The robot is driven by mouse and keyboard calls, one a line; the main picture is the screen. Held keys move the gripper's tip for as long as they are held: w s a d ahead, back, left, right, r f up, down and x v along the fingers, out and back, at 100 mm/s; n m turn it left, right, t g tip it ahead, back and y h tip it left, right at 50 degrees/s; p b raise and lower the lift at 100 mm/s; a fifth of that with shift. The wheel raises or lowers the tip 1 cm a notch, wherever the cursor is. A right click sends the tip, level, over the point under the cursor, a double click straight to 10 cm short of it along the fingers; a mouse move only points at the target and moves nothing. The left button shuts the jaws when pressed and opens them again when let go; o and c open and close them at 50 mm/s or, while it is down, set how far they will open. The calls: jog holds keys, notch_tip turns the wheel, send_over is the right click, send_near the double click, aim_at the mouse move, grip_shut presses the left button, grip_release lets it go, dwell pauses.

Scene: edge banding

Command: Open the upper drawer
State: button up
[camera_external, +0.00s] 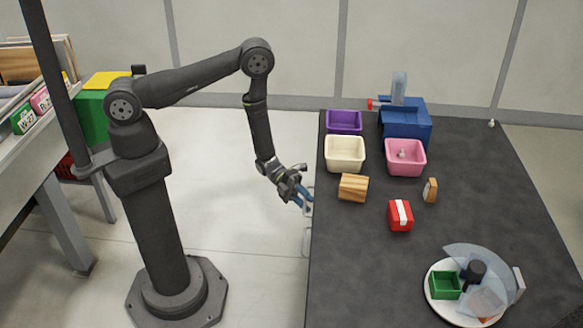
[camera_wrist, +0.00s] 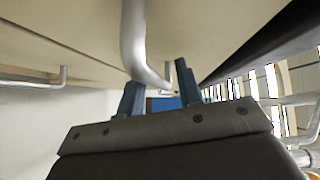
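My gripper (camera_external: 303,201) is at the left side of the dark table, beside the handles on the drawer fronts. In the wrist view its two blue fingers (camera_wrist: 158,90) stand apart, with a bent metal handle (camera_wrist: 135,45) running between them or just in front of them. I cannot tell whether the fingers touch it. The handle is fixed to a cream drawer front (camera_wrist: 75,35), which looks closed. A second handle (camera_wrist: 62,77) shows further left in the wrist view. In the external view the drawer fronts are mostly hidden by the table top.
The dark table top (camera_external: 350,270) carries purple, cream and pink bins, a blue machine (camera_external: 405,122), wooden blocks, a red box (camera_external: 400,215) and a plate with parts (camera_external: 435,303). A shelf rack (camera_external: 30,130) stands at the left. Floor between is clear.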

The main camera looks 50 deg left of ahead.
jog(key=shift+d, duration=0.15)
jog(key=shift+c, duration=0.4)
grip_shut()
jog(key=s+a, duration=2.2)
jog(key=shift+a, duration=0.15)
jog(key=shift+s, duration=0.15)
jog(key=shift+o, duration=0.4)
grip_release()
